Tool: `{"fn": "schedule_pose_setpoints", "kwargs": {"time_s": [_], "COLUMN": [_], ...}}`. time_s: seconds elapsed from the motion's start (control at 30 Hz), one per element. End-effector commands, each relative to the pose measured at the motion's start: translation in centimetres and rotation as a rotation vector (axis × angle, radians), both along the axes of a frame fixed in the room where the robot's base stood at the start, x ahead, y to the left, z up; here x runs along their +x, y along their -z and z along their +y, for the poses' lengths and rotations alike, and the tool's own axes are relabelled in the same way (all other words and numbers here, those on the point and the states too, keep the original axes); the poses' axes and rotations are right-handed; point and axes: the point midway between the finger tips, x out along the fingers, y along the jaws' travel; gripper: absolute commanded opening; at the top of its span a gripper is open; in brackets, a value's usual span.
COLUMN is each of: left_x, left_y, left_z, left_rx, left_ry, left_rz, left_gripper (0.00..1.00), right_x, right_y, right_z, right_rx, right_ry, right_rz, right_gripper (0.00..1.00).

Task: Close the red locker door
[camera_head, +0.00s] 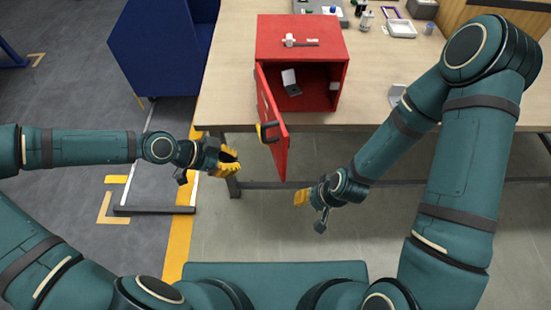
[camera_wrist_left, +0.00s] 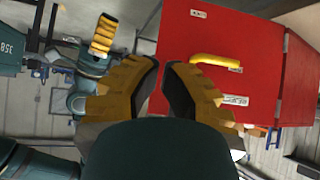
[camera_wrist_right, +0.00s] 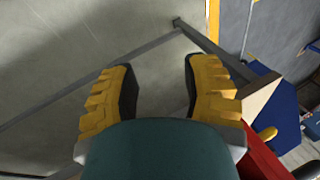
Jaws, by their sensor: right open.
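The red locker (camera_head: 300,38) stands on the table, and its front opening faces me. Its red door (camera_head: 276,128) is swung wide open toward me, hinged at the left side of the opening. The yellow door handle (camera_head: 268,132) is on the door's left face; the handle (camera_wrist_left: 215,61) also shows in the left wrist view. My left gripper (camera_head: 232,162) is left of the door, apart from the handle, with its fingertips close together. My right gripper (camera_head: 302,197) is open and empty, right of the door's lower edge and below the table front.
A white-headed tool (camera_head: 300,42) lies on top of the locker, and small items (camera_head: 291,82) are inside. The wooden table (camera_head: 226,84) holds trays and small parts at the back. A blue cabinet (camera_head: 160,50) stands at the left. Floor in front is clear.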

Motion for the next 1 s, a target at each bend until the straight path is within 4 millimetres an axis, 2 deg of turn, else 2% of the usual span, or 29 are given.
{"fn": "schedule_pose_setpoints", "kwargs": {"time_s": [0.1,0.27,0.9,1.0], "left_x": [0.2,0.5,2.2,2.6], "left_y": [-0.1,0.8,6.7,6.6], "left_z": [0.2,-0.7,-6.9,-8.1], "left_rx": [0.009,0.01,0.009,0.009], "left_ry": [0.015,0.019,0.017,0.017], "left_rz": [-0.028,-0.027,-0.025,-0.026], "left_gripper": [0.0,0.0,0.0,0.0], "right_x": [0.0,-0.2,-1.3,-1.4], "right_y": [0.1,0.7,4.1,4.3], "right_z": [0.0,0.0,0.2,0.3], "right_rx": [0.0,0.001,0.007,0.007], "right_ry": [0.0,-0.003,-0.023,-0.025], "right_rz": [0.0,0.004,0.029,0.031], "right_gripper": [0.47,0.47,0.47,0.47]}}
